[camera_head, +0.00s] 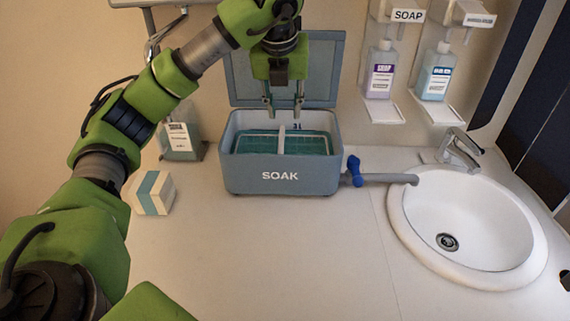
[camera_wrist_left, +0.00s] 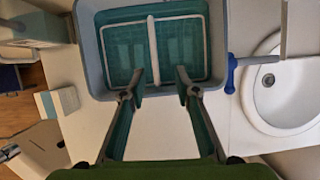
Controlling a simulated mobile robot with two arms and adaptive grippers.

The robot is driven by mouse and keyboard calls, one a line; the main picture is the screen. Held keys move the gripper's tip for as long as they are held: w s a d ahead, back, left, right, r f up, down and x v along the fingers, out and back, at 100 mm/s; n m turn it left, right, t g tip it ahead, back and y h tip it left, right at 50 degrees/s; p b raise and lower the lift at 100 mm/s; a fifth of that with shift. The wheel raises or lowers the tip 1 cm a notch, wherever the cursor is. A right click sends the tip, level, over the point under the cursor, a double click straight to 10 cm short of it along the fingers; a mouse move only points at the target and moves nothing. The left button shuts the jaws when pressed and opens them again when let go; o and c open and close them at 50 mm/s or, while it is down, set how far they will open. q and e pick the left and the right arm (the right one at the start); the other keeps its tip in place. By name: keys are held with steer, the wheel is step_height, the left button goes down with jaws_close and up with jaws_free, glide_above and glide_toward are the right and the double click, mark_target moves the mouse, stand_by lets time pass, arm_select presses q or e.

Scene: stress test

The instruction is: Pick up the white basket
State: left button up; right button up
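The white basket (camera_head: 282,141) sits inside the grey SOAK bin (camera_head: 280,178), in green liquid, with its thin white rim and central handle bar showing. In the left wrist view the basket (camera_wrist_left: 153,43) shows as a white frame with the handle bar running across its middle. My left gripper (camera_head: 283,108) is above the bin, pointing down, with its two fingers apart and nothing between them. In the left wrist view the fingertips (camera_wrist_left: 161,80) stand to either side, near the bin's near wall. The basket's lower part is in the liquid. My right gripper is out of view.
The bin's lid (camera_head: 325,70) stands open behind it. A blue tap (camera_head: 354,171) and drain pipe reach from the bin to the sink (camera_head: 485,225). The front counter is clear.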

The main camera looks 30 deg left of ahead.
mark_target(281, 137)
arm_select(q)
steer(key=x, duration=0.4)
steer(key=a+p+x, duration=0.1)
steer(key=x, duration=0.3)
steer(key=shift+s+a+r, duration=0.1)
steer(key=shift+s+a, duration=0.1)
steer(key=shift+w+f, duration=0.1)
steer(key=shift+f, duration=0.4)
steer(key=p+x, duration=0.1)
steer(key=x, duration=0.3)
steer(key=shift+f+p, duration=0.3)
steer(key=shift+p, duration=0.05)
steer(key=shift+r, duration=0.1)
jaws_close()
